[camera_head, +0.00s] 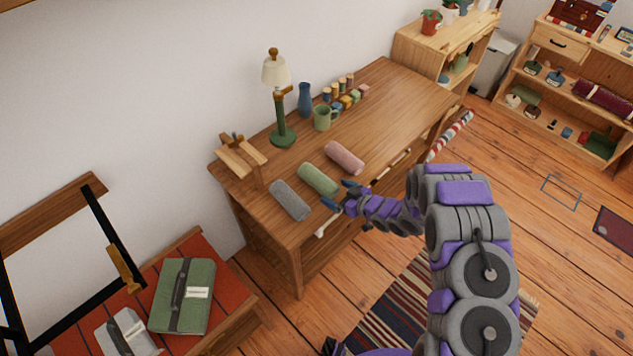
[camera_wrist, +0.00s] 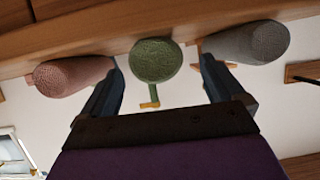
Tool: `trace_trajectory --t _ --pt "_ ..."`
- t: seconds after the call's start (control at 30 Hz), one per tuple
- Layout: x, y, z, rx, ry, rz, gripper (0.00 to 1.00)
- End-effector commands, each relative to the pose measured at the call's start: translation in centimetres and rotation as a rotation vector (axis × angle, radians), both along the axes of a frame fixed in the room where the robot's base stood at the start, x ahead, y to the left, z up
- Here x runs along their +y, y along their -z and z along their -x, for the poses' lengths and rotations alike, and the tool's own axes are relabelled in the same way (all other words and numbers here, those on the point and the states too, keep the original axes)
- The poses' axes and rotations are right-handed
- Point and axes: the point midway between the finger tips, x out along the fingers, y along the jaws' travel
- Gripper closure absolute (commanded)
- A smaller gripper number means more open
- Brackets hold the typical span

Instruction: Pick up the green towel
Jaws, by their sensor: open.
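The green towel (camera_head: 318,179) is rolled up and lies on the wooden desk, between a grey roll (camera_head: 290,200) and a pink roll (camera_head: 344,157). My gripper (camera_head: 341,194) is open and empty at the desk's front edge, just off the towel's near end. In the wrist view, which looks upside down, the round end of the green towel (camera_wrist: 155,60) lies in line with the gap between my two fingers (camera_wrist: 162,66). The pink roll (camera_wrist: 72,75) is beside the left finger and the grey roll (camera_wrist: 246,42) beside the right. I cannot tell whether the fingers touch any roll.
A desk lamp (camera_head: 281,105), a blue vase (camera_head: 304,99), a green mug (camera_head: 323,118) and small blocks stand at the back of the desk (camera_head: 405,99). A wooden stand (camera_head: 240,155) is at its left end. The desk's right part is mostly clear.

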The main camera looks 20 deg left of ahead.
Motion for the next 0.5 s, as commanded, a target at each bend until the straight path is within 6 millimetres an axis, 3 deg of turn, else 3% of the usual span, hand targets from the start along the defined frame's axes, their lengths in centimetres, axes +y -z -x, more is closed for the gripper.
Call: trace_trajectory --t 0.5 --pt "4.6 2.0 -1.7 -0.003 -0.002 0.008 0.04"
